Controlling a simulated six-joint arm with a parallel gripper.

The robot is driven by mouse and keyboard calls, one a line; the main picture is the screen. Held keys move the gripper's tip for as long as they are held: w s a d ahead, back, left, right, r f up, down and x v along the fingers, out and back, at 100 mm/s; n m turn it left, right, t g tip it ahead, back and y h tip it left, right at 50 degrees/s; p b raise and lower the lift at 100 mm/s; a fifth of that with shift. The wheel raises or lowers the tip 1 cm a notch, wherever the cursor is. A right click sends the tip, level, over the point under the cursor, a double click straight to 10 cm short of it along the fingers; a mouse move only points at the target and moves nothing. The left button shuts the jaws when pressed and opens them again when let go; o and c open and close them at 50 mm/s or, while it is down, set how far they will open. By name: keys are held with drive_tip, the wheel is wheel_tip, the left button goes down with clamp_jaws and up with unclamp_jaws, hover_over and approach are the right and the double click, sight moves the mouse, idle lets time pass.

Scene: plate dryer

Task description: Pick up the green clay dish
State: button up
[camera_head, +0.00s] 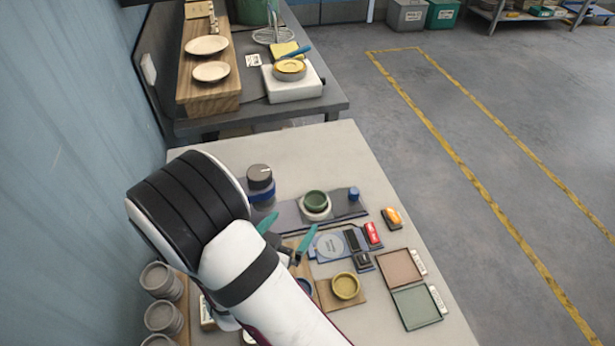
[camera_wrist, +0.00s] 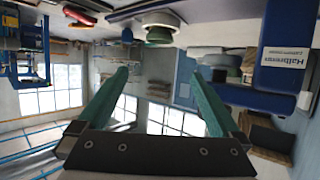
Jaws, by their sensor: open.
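The green clay dish (camera_head: 316,199) is small and round. It sits on a white round base on a dark mat, near the middle of the light table in the head view. My gripper (camera_head: 289,232) is open and empty, with its teal fingers apart. In the head picture it shows to the lower left of the dish, apart from it. In the wrist view the scene is upside down, and my gripper's two fingers (camera_wrist: 159,73) are spread with nothing between them. A green round shape on a white base shows there near the top centre and looks like the dish.
A grey-topped cylinder (camera_head: 260,178) stands left of the dish and a small blue piece (camera_head: 353,194) right of it. A yellow dish (camera_head: 345,286), a red block (camera_head: 372,232) and two flat trays (camera_head: 416,307) lie nearer. Stacked grey cups (camera_head: 161,280) line the left edge.

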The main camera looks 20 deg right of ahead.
approach(319, 193)
drive_tip(key=shift+w+d+r, duration=0.2)
drive_tip(key=shift+w+d, duration=0.2)
drive_tip(key=shift+w, duration=0.15)
drive_tip(key=x, duration=0.2)
drive_tip(key=f+x, duration=0.1)
drive_tip(key=x, duration=0.1)
drive_tip(key=shift+s, duration=0.1)
drive_tip(key=shift+w+d+f, duration=0.25)
drive_tip(key=shift+w, duration=0.1)
drive_tip(key=c, duration=1.3)
drive_tip(key=shift+r, duration=0.15)
